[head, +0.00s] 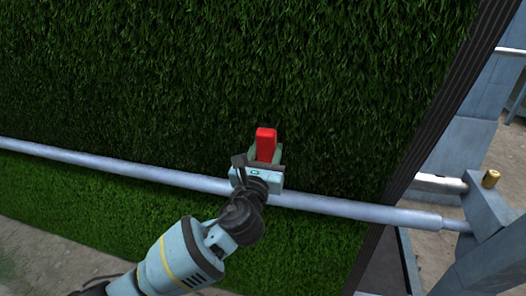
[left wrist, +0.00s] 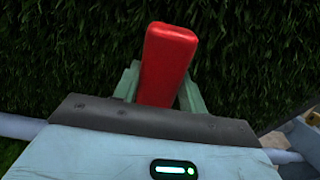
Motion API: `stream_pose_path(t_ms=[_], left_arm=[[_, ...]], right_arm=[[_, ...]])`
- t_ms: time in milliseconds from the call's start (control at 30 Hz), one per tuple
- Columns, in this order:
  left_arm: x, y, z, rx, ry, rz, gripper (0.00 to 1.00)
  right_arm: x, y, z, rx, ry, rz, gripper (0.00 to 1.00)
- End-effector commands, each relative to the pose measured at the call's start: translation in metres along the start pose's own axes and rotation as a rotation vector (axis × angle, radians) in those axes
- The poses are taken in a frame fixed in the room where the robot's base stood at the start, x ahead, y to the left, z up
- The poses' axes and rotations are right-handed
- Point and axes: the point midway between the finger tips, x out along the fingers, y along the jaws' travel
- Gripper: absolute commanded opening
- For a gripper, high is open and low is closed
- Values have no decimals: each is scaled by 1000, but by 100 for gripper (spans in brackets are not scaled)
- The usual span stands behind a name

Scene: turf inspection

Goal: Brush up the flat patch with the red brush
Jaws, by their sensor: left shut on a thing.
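The red brush (head: 266,143) is in my left gripper (head: 265,153), in front of the hanging green turf. It also shows in the left wrist view (left wrist: 168,62), upright between the two greenish fingers of my left gripper (left wrist: 160,88), which are shut on its sides. Its bristles are hidden, and I cannot tell whether it touches the turf. The turf (head: 200,80) fills most of the head view as a tall upright sheet. A darker area lies around the brush, but I cannot make out the flat patch's edges. My right gripper is not in view.
A grey metal pipe (head: 110,164) runs across the front of the turf, passing behind my left wrist. A dark edge strip (head: 440,115) bounds the turf at right.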

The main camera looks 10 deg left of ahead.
Motion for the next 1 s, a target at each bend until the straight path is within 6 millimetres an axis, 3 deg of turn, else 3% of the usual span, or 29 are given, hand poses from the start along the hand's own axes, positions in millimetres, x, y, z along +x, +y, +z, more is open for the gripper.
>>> stream_pose_path(t_ms=[1000], left_arm=[[0, -32, 2, -1, -3, -1, 22]], right_arm=[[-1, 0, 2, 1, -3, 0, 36]])
